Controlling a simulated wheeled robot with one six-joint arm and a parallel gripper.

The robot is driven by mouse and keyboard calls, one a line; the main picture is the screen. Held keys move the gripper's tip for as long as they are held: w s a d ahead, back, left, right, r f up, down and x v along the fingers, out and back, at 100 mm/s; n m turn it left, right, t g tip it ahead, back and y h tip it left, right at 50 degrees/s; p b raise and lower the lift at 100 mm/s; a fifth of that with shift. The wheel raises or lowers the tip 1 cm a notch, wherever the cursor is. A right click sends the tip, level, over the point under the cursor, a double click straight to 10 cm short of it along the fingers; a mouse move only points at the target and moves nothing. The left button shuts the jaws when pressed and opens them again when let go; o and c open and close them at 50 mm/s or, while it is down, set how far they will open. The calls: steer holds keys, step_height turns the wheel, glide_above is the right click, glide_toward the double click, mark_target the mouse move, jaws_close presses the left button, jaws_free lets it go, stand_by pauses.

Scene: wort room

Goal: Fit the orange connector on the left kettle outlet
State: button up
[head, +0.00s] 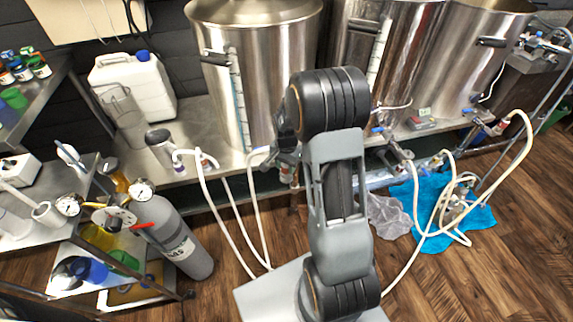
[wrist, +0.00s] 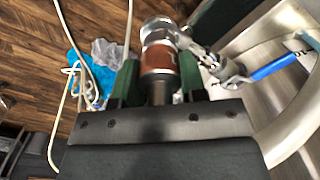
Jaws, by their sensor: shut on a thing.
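The left kettle (head: 225,90) is a tall steel pot on the bench in the head view. My gripper (wrist: 158,85) has its dark green fingers shut on the orange connector (wrist: 160,62), a metal fitting with an orange-brown band. The kettle outlet (wrist: 222,68), a metal valve with a blue lever, is right of the connector in the wrist view, very close to it. I cannot tell whether they are joined. In the head view my gripper (head: 286,160) is low in front of the left kettle, partly hidden by my arm, with a bit of orange (head: 286,176) showing.
Pale hoses (head: 230,215) loop from the bench to the floor. A grey gas cylinder (head: 180,240) and a steel rack (head: 60,290) stand left. More kettles (head: 425,70) stand right. A blue cloth (head: 420,205) with hoses lies on the floor. A white jug (head: 135,90) stands on the bench.

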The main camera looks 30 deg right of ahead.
steer(key=shift+f+b, duration=0.35)
steer(key=shift+f, duration=0.2)
steer(key=o, duration=1.1)
step_height(320, 180, up, 14)
steer(key=shift+f+p, duration=0.1)
steer(key=shift+p, duration=1.1)
steer(key=shift+n, duration=0.5)
steer(key=s+a+r+n+t+p, duration=0.1)
steer(key=s+a+r+n+p, duration=0.4)
steer(key=s+r, duration=0.3)
steer(key=s+a+r+n+t+p, duration=0.2)
steer(key=s+a+r+n+p, duration=0.2)
steer(key=s+r+p, duration=0.3)
steer(key=shift+s+a+r+n+t, duration=0.35)
steer(key=shift+s+r+n, duration=0.3)
steer(key=shift+r, duration=1.65)
